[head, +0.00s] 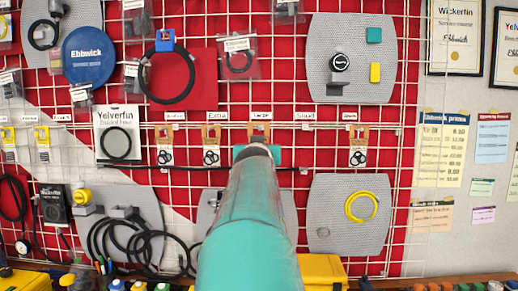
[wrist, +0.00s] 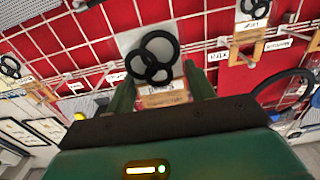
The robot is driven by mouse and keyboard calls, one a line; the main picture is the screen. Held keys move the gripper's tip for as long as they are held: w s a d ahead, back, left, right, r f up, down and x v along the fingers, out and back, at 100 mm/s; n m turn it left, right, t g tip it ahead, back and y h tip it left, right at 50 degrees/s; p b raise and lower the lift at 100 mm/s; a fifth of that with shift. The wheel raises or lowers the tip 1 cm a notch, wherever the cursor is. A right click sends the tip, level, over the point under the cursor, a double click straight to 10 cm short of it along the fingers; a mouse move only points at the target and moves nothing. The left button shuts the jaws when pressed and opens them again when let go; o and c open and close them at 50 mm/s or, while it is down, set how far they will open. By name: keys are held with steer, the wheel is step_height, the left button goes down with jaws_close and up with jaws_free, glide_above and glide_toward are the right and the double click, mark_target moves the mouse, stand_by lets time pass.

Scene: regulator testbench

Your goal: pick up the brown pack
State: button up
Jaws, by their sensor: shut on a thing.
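The brown pack (wrist: 165,98) is between the two green fingers of my gripper (wrist: 158,86) in the wrist view. It has a brown header and a pale card with three black rings. My gripper is shut on it. In the head view only the brown top of this pack (head: 260,131) shows at the middle of the hook row, below a white label. My arm and gripper (head: 257,153) hide the rest of it there. I cannot tell whether the pack is still on its hook.
Similar brown packs hang in the same row: two to the left (head: 165,145) (head: 211,145) and one to the right (head: 358,145). A white wire grid (head: 330,158) stands before a red panel. Grey boards (head: 348,60) hold other parts. A yellow box (head: 322,270) stands below.

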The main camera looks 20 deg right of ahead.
steer(key=v, duration=0.8)
steer(key=shift+d, duration=0.1)
stand_by(0.8)
